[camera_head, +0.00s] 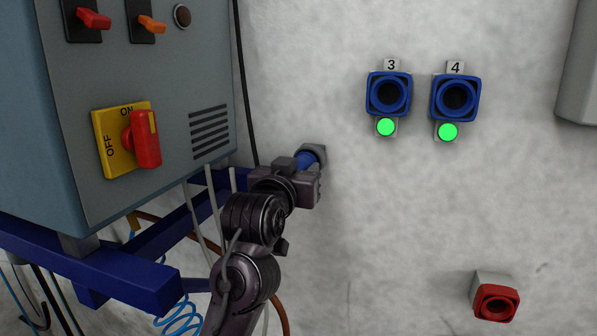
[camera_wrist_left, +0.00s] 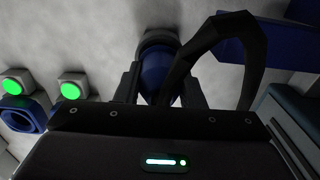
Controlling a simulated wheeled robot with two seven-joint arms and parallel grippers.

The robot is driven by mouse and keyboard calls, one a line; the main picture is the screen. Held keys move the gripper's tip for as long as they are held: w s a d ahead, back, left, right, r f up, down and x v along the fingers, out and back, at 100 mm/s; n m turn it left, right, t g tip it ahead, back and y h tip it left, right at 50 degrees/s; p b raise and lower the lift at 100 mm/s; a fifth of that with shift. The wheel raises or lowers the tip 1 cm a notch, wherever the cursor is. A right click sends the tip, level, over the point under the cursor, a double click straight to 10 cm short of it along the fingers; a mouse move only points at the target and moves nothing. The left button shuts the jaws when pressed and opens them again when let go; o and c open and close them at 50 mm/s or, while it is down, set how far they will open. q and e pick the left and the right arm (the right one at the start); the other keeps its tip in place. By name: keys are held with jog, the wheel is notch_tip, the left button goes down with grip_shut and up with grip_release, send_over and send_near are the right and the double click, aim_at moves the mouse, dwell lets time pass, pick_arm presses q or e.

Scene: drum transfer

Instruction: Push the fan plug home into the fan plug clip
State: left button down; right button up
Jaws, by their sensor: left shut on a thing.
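The blue fan plug (camera_head: 305,159) is at a grey clip (camera_head: 319,151) on the wall, right of the cabinet. My left gripper (camera_head: 301,170) is shut on the plug. In the left wrist view the plug (camera_wrist_left: 156,74) sits between my two dark fingers, with the grey clip (camera_wrist_left: 157,38) just beyond its end. A thick black cable (camera_wrist_left: 243,55) bends beside it. The plug appears to meet the clip, but the gripper hides much of it and I cannot tell how deep it sits. My right gripper is not in view.
Blue sockets 3 (camera_head: 388,95) and 4 (camera_head: 456,97) are on the wall with lit green lamps below. A red socket (camera_head: 497,302) is lower right. The grey cabinet (camera_head: 170,70) and blue frame (camera_head: 100,270) stand close on the left. The wall between is bare.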

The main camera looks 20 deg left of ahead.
pick_arm(q)
jog(key=shift+w, duration=0.65)
jog(key=c, duration=1.1)
grip_release()
jog(key=shift+c, duration=0.2)
jog(key=shift+o, duration=1.4)
jog(key=shift+w, duration=0.1)
jog(key=s+b, duration=0.4)
jog(key=s, duration=0.3)
jog(key=shift+s, duration=0.4)
jog(key=shift+a, duration=0.1)
